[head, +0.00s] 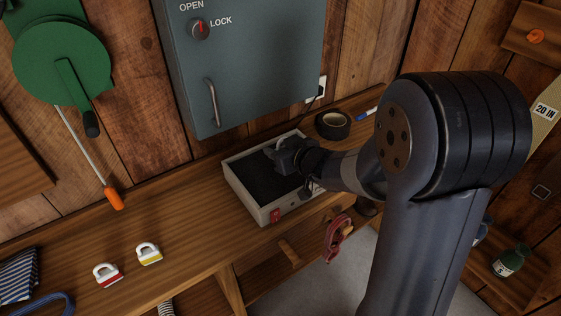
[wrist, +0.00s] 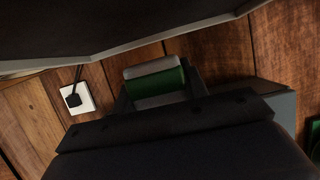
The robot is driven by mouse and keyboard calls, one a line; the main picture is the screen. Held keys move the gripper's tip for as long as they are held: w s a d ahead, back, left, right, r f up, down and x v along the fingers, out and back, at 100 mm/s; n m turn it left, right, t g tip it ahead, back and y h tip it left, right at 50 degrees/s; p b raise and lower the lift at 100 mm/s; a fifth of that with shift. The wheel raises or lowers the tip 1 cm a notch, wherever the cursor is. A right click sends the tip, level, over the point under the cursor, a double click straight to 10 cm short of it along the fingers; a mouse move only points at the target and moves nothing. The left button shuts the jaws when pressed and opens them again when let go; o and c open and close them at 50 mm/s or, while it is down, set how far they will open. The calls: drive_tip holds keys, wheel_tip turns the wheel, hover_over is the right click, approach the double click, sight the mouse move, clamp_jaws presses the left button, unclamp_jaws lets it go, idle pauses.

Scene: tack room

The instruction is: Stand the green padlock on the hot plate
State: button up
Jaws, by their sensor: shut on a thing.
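The green padlock (wrist: 155,82), white with a green band, is between my gripper's fingers (wrist: 160,92) in the wrist view. My gripper (head: 290,156) is shut on it. In the head view the gripper is over the back right part of the hot plate (head: 247,200), a pale box with a black top and a red switch. The gripper and arm hide most of the padlock there. The hot plate seems to be the dark slab with a pale edge (wrist: 100,58) in the wrist view. I cannot tell whether the padlock touches the plate.
A roll of black tape (head: 332,125) and a blue marker (head: 365,114) lie behind the hot plate. Red (head: 108,275) and yellow (head: 149,254) banded padlocks stand on the bench at left. A grey cabinet (head: 250,70) hangs above. The bench between is clear.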

drive_tip(key=shift+f+b, duration=0.55)
drive_tip(key=shift+f, duration=1.1)
drive_tip(key=shift+f, duration=0.2)
drive_tip(key=o, duration=1.1)
drive_tip(key=shift+r, duration=0.15)
drive_tip(key=shift+s+d+r, duration=0.1)
drive_tip(key=shift+s+r, duration=0.05)
drive_tip(key=shift+r, duration=0.05)
drive_tip(key=p+v, duration=0.2)
drive_tip(key=v, duration=0.9)
drive_tip(key=shift+s+d+p, duration=0.15)
drive_tip(key=shift+s+p, duration=0.1)
drive_tip(key=shift+p, duration=0.15)
